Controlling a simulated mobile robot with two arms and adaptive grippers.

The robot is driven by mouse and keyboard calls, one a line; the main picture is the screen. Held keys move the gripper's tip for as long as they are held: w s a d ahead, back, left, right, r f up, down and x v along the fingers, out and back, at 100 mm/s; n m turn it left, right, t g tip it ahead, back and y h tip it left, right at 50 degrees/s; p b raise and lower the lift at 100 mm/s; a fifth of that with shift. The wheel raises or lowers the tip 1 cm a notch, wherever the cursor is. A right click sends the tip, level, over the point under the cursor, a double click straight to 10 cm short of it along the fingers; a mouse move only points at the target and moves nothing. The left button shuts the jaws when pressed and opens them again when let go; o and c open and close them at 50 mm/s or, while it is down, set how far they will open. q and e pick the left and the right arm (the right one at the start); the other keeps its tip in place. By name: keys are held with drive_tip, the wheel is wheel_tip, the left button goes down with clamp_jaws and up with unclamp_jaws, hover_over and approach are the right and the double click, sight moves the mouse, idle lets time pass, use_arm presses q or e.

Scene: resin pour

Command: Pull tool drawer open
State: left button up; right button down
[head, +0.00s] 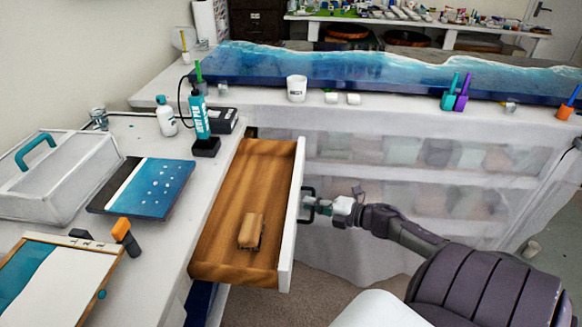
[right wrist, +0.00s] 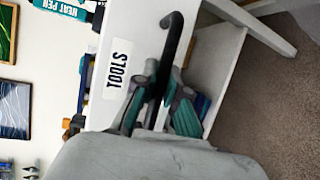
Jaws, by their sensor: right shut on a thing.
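The tool drawer (head: 226,205) is pulled out from under the white worktop in the head view, showing its wooden inside. A wooden-backed brush-like piece (head: 251,229) lies near its front end. The white face of the drawer carries a TOOLS label (right wrist: 117,68) in the right wrist view. A black bar handle (right wrist: 171,45) stands out from that face. My right gripper (head: 318,206) is at the handle in the head view. In the right wrist view its green-padded fingers (right wrist: 157,112) are closed around the handle bar. My left gripper is not in view.
A long blue resin slab (head: 390,80) lies behind. Carpeted floor (head: 270,308) shows below the drawer.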

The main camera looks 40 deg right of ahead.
drive_tip(key=shift+s+d, duration=1.2)
drive_tip(key=shift+s, duration=0.15)
drive_tip(key=c, duration=1.2)
unclamp_jaws()
drive_tip(key=v, duration=1.2)
